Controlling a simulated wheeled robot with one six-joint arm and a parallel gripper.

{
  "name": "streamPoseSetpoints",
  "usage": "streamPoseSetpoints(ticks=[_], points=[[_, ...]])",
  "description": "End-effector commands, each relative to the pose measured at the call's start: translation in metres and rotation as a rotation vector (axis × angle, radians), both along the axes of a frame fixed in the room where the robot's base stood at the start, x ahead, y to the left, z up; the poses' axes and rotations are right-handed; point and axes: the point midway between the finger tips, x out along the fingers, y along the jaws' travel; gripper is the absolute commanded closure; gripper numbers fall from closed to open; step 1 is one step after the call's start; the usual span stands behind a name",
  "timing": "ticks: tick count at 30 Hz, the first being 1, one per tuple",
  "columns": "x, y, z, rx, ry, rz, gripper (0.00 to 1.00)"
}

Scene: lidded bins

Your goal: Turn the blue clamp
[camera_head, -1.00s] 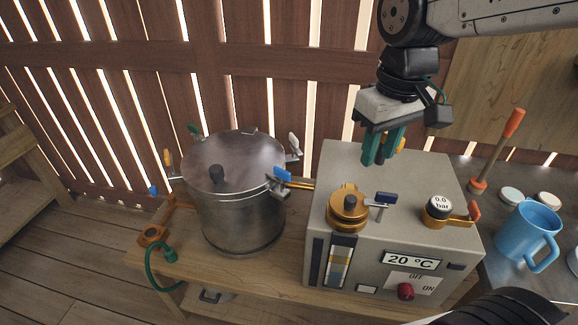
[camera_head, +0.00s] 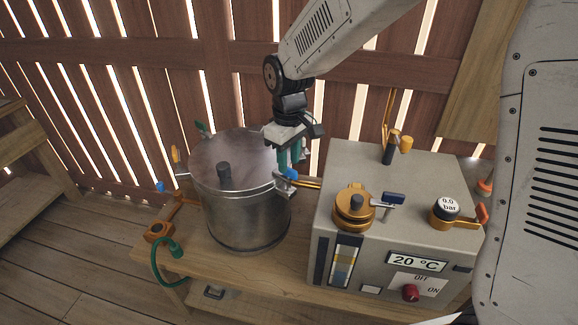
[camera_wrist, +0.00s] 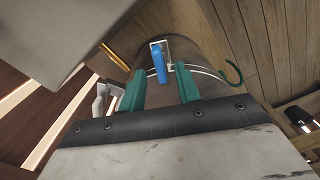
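The blue clamp (camera_head: 289,174) is on the right rim of the steel pot (camera_head: 245,215), by the brass pipe. My gripper (camera_head: 288,160) is just above it, with its green fingers pointing down. In the wrist view the blue handle (camera_wrist: 160,62) shows between and slightly beyond the fingertips of my gripper (camera_wrist: 159,74). The fingers are apart, with a gap on each side of the handle. I cannot see any contact.
A grey control box (camera_head: 400,180) with a brass valve (camera_head: 353,207) and gauge stands right of the pot. A white clamp (camera_wrist: 100,103) is beside the left finger. A slatted wall is behind.

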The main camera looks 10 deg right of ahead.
Motion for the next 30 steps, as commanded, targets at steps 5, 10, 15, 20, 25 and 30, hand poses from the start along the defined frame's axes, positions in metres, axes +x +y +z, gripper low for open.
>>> streamPoseSetpoints(ticks=[5,10,15,20,25,30], points=[[0.000,0.000,-0.022,-0.001,0.001,-0.001,0.67],[0.000,0.000,-0.028,-0.001,0.001,-0.001,0.67],[0.000,0.000,-0.028,0.000,0.000,-0.001,0.67],[0.000,0.000,-0.028,0.000,0.000,-0.001,1.00],[0.000,0.000,-0.028,0.000,0.000,0.000,1.00],[0.000,0.000,-0.028,0.000,0.000,0.019,1.00]])
